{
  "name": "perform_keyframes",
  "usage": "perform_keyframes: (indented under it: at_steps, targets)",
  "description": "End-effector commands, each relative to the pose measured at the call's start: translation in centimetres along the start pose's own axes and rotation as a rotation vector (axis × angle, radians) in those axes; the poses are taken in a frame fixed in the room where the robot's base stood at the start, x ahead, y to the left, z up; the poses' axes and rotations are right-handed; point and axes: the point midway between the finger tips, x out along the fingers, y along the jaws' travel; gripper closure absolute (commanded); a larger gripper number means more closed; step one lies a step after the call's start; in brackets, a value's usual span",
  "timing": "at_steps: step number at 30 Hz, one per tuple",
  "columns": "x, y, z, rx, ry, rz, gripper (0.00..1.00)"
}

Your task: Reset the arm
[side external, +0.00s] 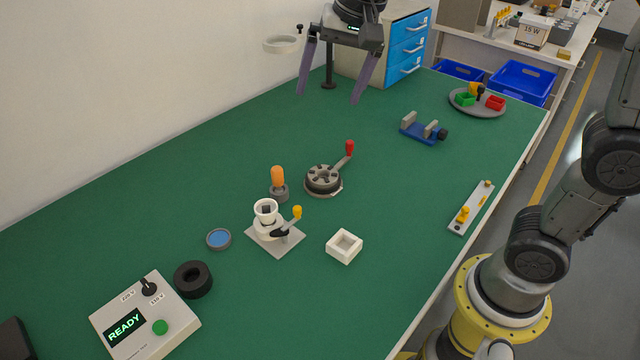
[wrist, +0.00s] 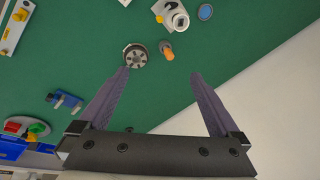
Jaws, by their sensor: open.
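My gripper (side external: 333,84) is open and empty, raised above the far end of the green table in the side view. In the wrist view my gripper (wrist: 163,86) shows two purple fingers spread wide, with nothing between them but table surface. A round dark fixture (side external: 323,180) with a red-knobbed lever stands mid-table, well apart from the fingers. An orange-handled tool (side external: 278,178) stands upright in a grey holder beside it. A white socket (side external: 266,210) with a yellow-knobbed lever sits on a grey plate.
A control box (side external: 145,318) reading READY, a black ring (side external: 193,279), a blue disc (side external: 219,239) and a white square tray (side external: 333,250) occupy the near table. A blue vise (side external: 424,131) and round tray (side external: 489,109) stand farther right. A ring stand (side external: 328,78) is near my gripper.

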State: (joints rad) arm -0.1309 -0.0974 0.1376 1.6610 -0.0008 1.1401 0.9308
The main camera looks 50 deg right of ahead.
Motion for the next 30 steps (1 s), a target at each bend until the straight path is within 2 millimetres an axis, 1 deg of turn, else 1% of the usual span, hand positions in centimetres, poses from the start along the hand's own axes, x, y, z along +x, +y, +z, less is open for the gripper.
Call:
perform_keyframes:
  at_steps: [1, 3, 7, 9, 11, 12, 15, 18, 21, 25, 30]
  targets:
    - [-1.5, 1.9, 0.6, -0.021, 0.024, -0.023, 0.01]
    - [-2.8, 4.3, 1.7, -0.066, 0.053, -0.045, 0.01]
    - [-4.2, 9.0, 4.2, -0.172, 0.110, -0.077, 0.01]
    - [-4.3, 11.4, 5.7, -0.241, 0.140, -0.088, 0.01]
    - [-4.0, 13.4, 7.0, -0.307, 0.166, -0.093, 0.01]
    - [-3.6, 14.7, 8.0, -0.356, 0.180, -0.092, 0.01]
    - [-2.1, 17.3, 10.0, -0.482, 0.203, -0.084, 0.01]
    - [-0.2, 19.0, 11.5, -0.614, 0.200, -0.064, 0.01]
    - [1.1, 19.6, 12.0, -0.720, 0.184, -0.044, 0.01]
    - [1.0, 19.4, 11.8, -0.795, 0.199, -0.043, 0.01]
    - [0.9, 19.3, 11.8, -0.810, 0.199, -0.042, 0.01]
